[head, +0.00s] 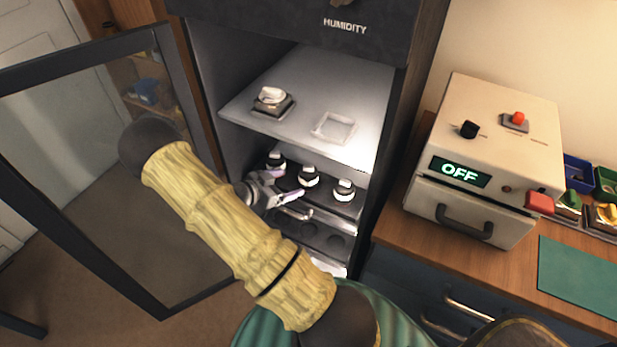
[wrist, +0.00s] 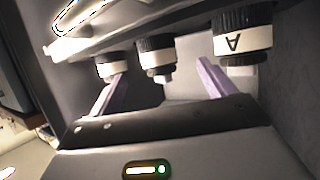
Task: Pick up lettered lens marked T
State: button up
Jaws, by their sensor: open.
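Three black lenses with white bands stand in a row on the lower level of the cabinet: a left one (head: 276,161), a middle one (head: 308,177) and a right one (head: 344,190). In the wrist view the right lens (wrist: 243,38) shows a letter like an A. No readable letter shows on the middle lens (wrist: 157,52) or the left lens (wrist: 113,66), so I cannot pick out the T. My gripper (head: 286,184) is open and empty, just in front of the row. In the wrist view its fingers (wrist: 162,72) appear either side of the middle lens, not visibly touching it.
The upper shelf (head: 300,90) overhangs the lenses, carrying a small item on a dark base (head: 272,101) and a clear square dish (head: 334,127). The cabinet's glass door (head: 90,170) stands open at left. A beige box reading OFF (head: 475,175) sits on the right counter.

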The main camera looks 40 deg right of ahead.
aim_at(301, 180)
jog(key=x, duration=0.4)
jog(key=shift+s, duration=0.1)
jog(key=shift+d, duration=0.1)
jog(key=shift+s+d, duration=0.1)
jog(key=shift+d, duration=0.1)
jog(key=shift+p+x, duration=0.4)
jog(key=shift+x, duration=1.95)
jog(key=c, duration=1)
jog(key=shift+c, duration=0.4)
